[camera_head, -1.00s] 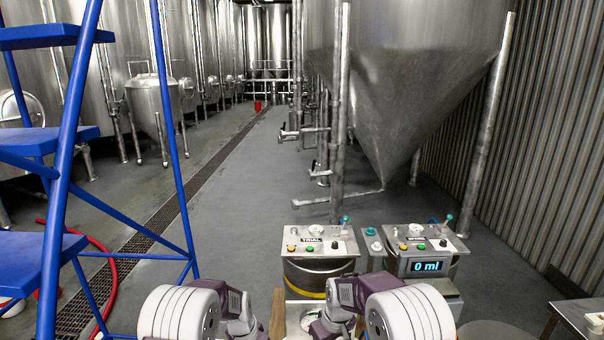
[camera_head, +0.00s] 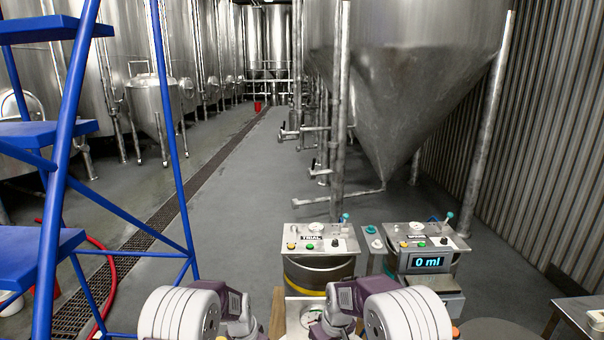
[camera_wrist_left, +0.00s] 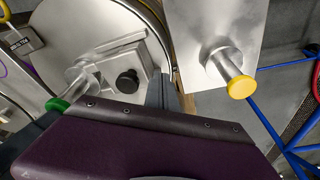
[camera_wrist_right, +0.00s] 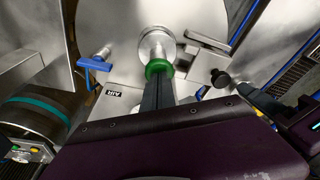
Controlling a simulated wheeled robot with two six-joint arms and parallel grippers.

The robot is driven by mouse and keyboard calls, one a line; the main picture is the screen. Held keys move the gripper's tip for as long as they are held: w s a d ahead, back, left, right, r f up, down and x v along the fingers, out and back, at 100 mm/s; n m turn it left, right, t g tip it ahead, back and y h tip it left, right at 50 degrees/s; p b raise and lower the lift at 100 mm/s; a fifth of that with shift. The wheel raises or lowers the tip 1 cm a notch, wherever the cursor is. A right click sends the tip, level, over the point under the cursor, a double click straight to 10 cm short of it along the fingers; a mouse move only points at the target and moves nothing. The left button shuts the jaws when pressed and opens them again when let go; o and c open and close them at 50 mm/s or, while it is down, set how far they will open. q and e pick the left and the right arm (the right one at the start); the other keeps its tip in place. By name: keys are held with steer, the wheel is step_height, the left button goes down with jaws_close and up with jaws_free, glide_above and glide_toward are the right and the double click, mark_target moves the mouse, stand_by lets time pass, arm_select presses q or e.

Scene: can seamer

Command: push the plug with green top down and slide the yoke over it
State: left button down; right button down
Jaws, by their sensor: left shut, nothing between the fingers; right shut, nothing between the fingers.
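The plug with green top (camera_wrist_right: 158,69) stands on a round steel fitting in the right wrist view, and its green end also shows in the left wrist view (camera_wrist_left: 57,104). My right gripper (camera_wrist_right: 156,84) is shut, with its fingertips at the green top. The yoke (camera_wrist_left: 107,65) is a metal piece with a black knob (camera_wrist_left: 127,81); the knob also shows in the right wrist view (camera_wrist_right: 220,78). I cannot tell whether the yoke is around the plug. My left gripper (camera_wrist_left: 163,84) is shut and empty, beside the knob. The head view hides the fingertips.
A yellow-capped fitting (camera_wrist_left: 240,88) sticks out from a steel plate near my left gripper. A blue-handled valve (camera_wrist_right: 95,64) and an AIR label (camera_wrist_right: 113,94) are near the plug. Two control boxes (camera_head: 318,239) (camera_head: 425,248) stand ahead. Blue stairs (camera_head: 55,180) stand at left.

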arm_select(q)
steer(key=shift+f, duration=2.45)
arm_select(e)
steer(key=shift+f, duration=0.1)
arm_select(q)
steer(key=shift+d, duration=0.1)
steer(key=shift+d, duration=3.4)
steer(key=shift+a, duration=1.6)
steer(key=shift+r, duration=4.15)
